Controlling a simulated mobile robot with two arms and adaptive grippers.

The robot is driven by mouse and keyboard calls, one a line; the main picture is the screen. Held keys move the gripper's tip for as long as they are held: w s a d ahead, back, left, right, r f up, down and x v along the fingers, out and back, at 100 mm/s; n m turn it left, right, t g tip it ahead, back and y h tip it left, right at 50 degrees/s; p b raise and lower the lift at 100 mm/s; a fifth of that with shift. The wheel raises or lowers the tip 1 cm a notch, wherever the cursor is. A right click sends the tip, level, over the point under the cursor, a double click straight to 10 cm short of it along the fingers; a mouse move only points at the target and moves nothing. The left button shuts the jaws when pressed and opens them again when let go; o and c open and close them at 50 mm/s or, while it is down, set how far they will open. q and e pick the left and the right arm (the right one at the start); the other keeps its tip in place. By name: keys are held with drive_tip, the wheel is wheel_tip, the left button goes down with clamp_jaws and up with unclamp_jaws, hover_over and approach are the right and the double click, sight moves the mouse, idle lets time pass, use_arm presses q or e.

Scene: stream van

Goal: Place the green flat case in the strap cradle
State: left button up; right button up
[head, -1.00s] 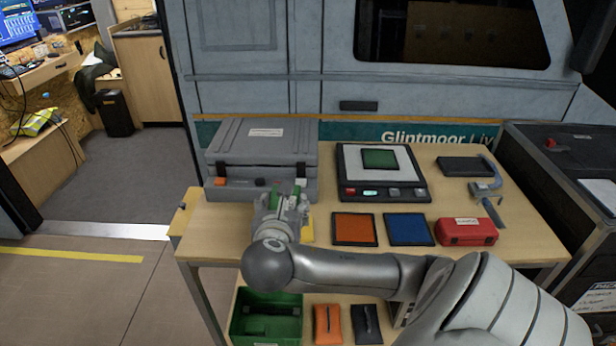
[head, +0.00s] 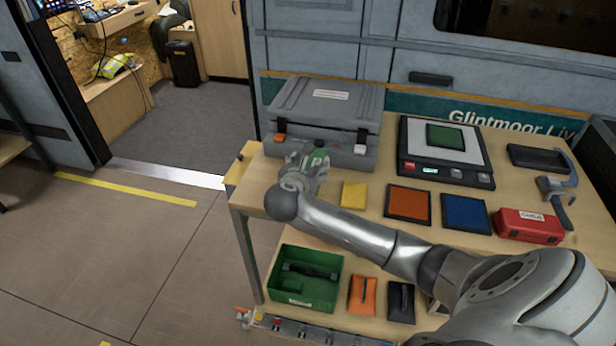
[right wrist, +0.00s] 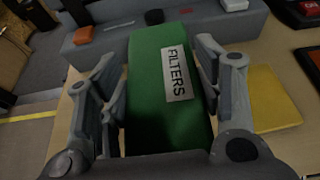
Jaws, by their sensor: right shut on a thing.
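The green flat case (right wrist: 152,92) has a white FILTERS label. My right gripper (head: 312,160) is shut on it, with a finger along each side in the right wrist view (right wrist: 163,75). In the head view the case (head: 319,156) shows only as a small green part between the fingers, in front of the grey case and left of the yellow pad. A blue-grey bracket with a strap-like tail (head: 558,188) lies at the right of the table; I cannot tell for sure whether it is the strap cradle. My left gripper is not in view.
A grey case (head: 325,112) stands behind the gripper. Yellow (head: 354,195), orange (head: 408,203) and blue (head: 465,213) pads and a red case (head: 530,226) lie along the front. A scale (head: 445,160) bears a green square. A green bin (head: 305,290) sits on the lower shelf.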

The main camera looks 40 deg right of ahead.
drive_tip(key=shift+w+f, duration=0.3)
drive_tip(key=shift+f, duration=0.05)
wheel_tip(320, 180, down, 3)
drive_tip(key=o, duration=1.3)
drive_tip(key=shift+f, duration=0.15)
